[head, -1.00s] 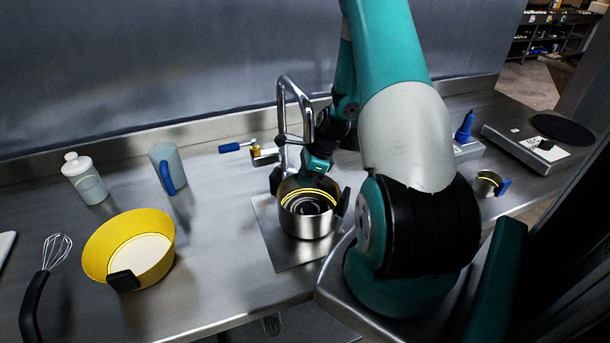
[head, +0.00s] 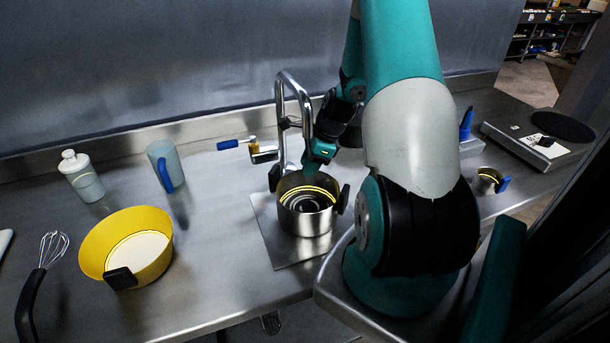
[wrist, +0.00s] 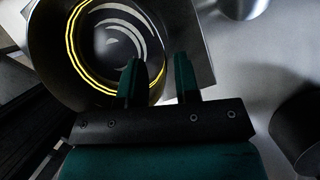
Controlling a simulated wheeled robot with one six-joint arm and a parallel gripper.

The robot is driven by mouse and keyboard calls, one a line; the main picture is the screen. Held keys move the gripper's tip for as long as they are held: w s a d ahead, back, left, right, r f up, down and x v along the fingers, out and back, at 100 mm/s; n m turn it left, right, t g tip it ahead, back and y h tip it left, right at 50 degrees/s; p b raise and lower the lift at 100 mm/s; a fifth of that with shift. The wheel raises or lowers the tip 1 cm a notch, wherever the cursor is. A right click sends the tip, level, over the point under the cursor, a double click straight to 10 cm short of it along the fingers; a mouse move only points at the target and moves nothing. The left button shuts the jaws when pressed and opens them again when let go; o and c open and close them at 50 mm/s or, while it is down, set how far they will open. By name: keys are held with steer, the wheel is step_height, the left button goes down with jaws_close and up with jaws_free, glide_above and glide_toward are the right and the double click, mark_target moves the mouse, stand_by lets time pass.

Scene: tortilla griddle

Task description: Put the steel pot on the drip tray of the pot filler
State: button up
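The steel pot (head: 306,222) stands upright on the flat square drip tray (head: 270,222), under the spout of the pot filler (head: 304,105). It has black side handles and yellow lines inside, and it also shows in the wrist view (wrist: 85,75). My gripper (head: 318,162) is just above the back of the pot's rim in the head view. In the wrist view its two fingers (wrist: 158,68) are apart with nothing visibly gripped between them. The left finger overlaps the pot's inside in the picture. The exact gap to the rim cannot be told.
A small steel cup (head: 487,181) and a flat appliance (head: 510,142) are to the right.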

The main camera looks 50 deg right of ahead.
steer(key=shift+v, duration=1.85)
